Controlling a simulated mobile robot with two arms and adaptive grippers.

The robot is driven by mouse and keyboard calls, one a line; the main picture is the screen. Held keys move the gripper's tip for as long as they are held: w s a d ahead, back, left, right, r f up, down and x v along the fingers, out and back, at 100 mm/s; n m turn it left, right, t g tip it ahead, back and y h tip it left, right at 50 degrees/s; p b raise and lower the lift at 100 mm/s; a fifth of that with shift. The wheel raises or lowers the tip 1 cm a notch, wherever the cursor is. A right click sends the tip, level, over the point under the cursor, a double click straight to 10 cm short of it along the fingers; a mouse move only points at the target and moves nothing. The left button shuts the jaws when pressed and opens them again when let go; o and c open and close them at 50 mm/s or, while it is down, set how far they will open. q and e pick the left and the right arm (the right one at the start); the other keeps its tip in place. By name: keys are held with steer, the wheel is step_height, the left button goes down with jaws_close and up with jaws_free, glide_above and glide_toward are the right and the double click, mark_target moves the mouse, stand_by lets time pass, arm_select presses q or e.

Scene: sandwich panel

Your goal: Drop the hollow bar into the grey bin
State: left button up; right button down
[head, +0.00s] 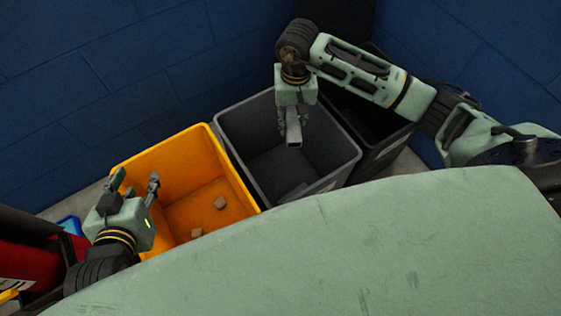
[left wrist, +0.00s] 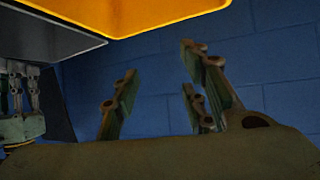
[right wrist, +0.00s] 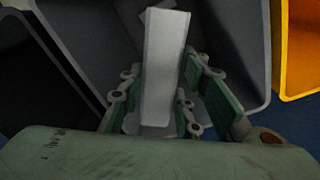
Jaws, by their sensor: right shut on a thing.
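The hollow bar (head: 294,133) is a short grey bar held in my right gripper (head: 293,115), over the grey bin (head: 345,157). In the right wrist view the bar (right wrist: 164,62) sits between the fingers of my right gripper (right wrist: 165,105), which are shut on it, with the grey bin (right wrist: 235,45) below and behind it. My left gripper (head: 136,184) is open and empty near the left edge of the yellow bin. In the left wrist view its fingers (left wrist: 160,95) stand wide apart with nothing between them.
The yellow bin (head: 170,151) stands left of the grey bin and holds small brown blocks (head: 220,203). A flat grey piece (head: 293,193) lies in the grey bin. A darker bin (head: 385,150) stands to the right. Blue block walls rise behind. A red object (head: 30,262) is at lower left.

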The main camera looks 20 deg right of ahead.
arm_select(q)
steer(key=shift+w+d+r+t, duration=0.15)
steer(key=shift+w+r+t, duration=0.2)
steer(key=shift+r, duration=0.1)
arm_select(e)
steer(key=shift+f, duration=0.15)
steer(key=c, duration=1.2)
jaws_free()
step_height(320, 180, up, 12)
